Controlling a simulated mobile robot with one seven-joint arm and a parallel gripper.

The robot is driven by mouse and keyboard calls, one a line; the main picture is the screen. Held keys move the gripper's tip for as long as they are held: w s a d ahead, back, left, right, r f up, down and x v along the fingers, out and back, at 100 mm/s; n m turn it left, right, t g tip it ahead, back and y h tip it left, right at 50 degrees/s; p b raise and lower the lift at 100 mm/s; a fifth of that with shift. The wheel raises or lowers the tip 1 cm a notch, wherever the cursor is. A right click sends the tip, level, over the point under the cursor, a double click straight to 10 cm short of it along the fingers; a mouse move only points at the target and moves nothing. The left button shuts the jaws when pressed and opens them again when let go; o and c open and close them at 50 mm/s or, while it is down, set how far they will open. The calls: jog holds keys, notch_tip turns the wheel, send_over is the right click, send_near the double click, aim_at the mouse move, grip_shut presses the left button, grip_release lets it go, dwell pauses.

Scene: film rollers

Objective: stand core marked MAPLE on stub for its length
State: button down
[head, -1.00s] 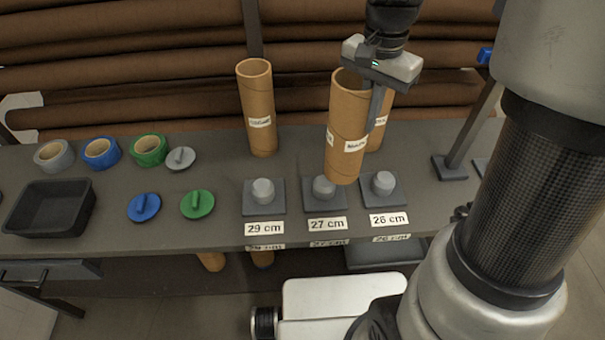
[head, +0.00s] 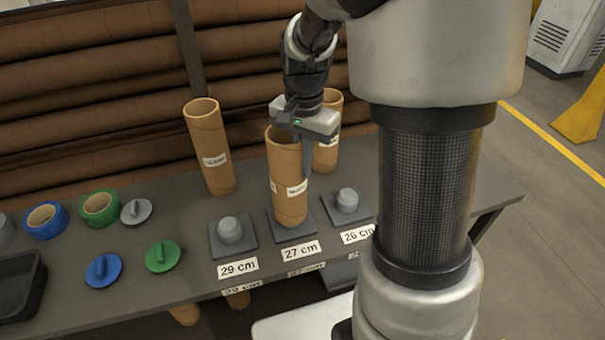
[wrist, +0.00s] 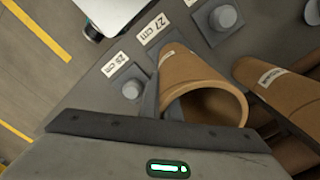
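A brown cardboard core (head: 286,170) stands upright at the 27 cm stub plate (head: 311,231). Its small label (head: 297,189) is too blurred to read surely. My gripper (head: 301,160) is shut on this core's upper wall, with one finger outside. The core's lower end covers the 27 cm stub; I cannot tell whether it rests on the plate. In the wrist view the held core (wrist: 205,85) shows its open rim beside my gripper (wrist: 165,106). The 29 cm stub (head: 230,230) and the right stub (head: 347,199), labelled seemingly 26 cm, are bare.
Two other cores stand behind, one at left (head: 210,150) and one close behind the held core (head: 328,140). Blue (head: 103,270) and green (head: 163,256) caps, tape rolls (head: 98,207) and a black tray (head: 20,290) lie left. Large brown rolls (head: 90,90) back the bench.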

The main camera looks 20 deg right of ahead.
jog(key=shift+f, duration=1.5)
jog(key=c, duration=2)
grip_release()
